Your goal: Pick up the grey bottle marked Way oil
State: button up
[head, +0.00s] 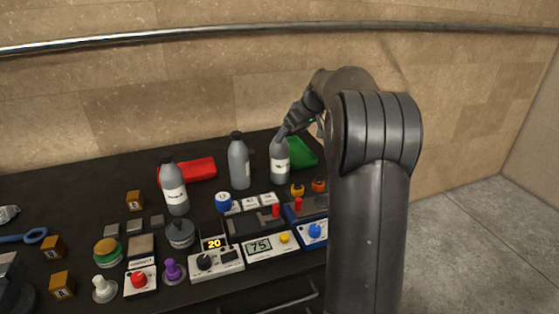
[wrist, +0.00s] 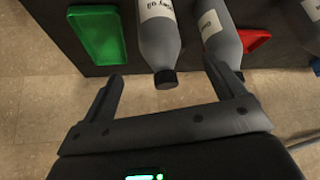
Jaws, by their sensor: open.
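Three grey bottles with dark caps and white labels stand on the black bench. The rightmost bottle (head: 279,172) is beside the green tray; in the wrist view it is the bottle (wrist: 160,42) nearest that tray, its label appearing upside down and seeming to read Way oil. My gripper (head: 282,134) is at this bottle's top in the head view, partly hiding its cap. In the wrist view my gripper (wrist: 164,74) is open and empty, its fingers spread to either side of the dark cap. The middle bottle (head: 239,165) and left bottle (head: 174,190) stand apart; their labels are unreadable.
A green tray (head: 302,152) and a red tray (head: 199,169) lie near the bottles. Control boxes, including a display showing 75 (head: 260,246), and several knobs and blocks crowd the bench front. A metal rail (head: 150,35) runs along the wall. My arm hides the bench's right end.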

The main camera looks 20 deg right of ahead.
aim_at(285, 143)
jog(key=x, duration=0.9)
jog(key=shift+f, duration=0.25)
jog(key=shift+c, duration=0.6)
jog(key=shift+w+r, duration=0.1)
jog(key=shift+r, duration=0.05)
grip_shut()
